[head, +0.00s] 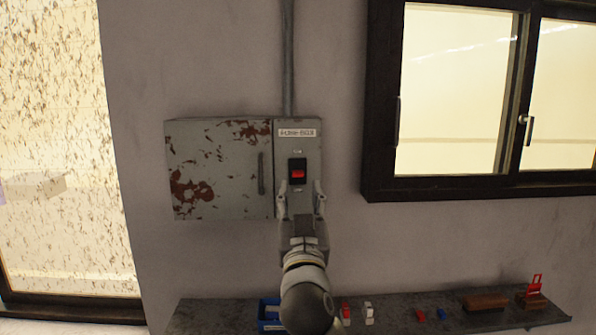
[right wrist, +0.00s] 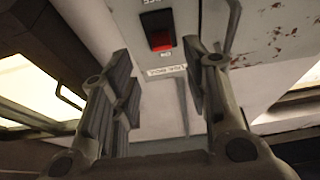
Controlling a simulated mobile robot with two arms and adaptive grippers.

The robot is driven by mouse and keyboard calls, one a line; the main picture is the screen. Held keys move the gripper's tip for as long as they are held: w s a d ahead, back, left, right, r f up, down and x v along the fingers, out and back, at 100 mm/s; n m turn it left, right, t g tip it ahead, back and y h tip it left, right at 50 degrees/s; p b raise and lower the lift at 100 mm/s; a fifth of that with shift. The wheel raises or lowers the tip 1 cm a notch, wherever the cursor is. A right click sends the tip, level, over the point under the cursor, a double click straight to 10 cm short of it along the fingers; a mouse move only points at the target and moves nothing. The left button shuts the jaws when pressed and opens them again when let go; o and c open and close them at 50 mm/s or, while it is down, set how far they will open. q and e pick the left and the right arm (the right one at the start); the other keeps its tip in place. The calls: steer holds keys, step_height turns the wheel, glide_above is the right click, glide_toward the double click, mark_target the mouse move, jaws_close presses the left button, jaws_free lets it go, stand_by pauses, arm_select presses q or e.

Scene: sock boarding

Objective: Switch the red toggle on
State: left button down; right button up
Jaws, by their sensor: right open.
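The red toggle (head: 297,171) sits in a black housing on the narrow grey panel of a wall box. In the head view its red face shows in the lower half of the housing. The right wrist view shows the toggle (right wrist: 160,39) between and beyond the fingers, with small marks at both ends of its housing. My right gripper (head: 301,188) is open and empty, its fingertips just below the toggle on either side of it. I see no clear contact with the toggle. My left gripper is not in view.
A rusty grey box door (head: 218,168) with a handle (head: 261,173) is left of the panel. A conduit (head: 288,60) rises above. A shelf (head: 390,322) below carries a blue bin (head: 268,312) and small red, white and blue items. A dark-framed window (head: 380,100) is at right.

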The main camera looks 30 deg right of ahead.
mark_target(298, 176)
steer(key=p+x, duration=0.2)
steer(key=x, duration=0.3)
steer(key=shift+w+a, duration=0.1)
steer(key=shift+w, duration=0.2)
jaws_close()
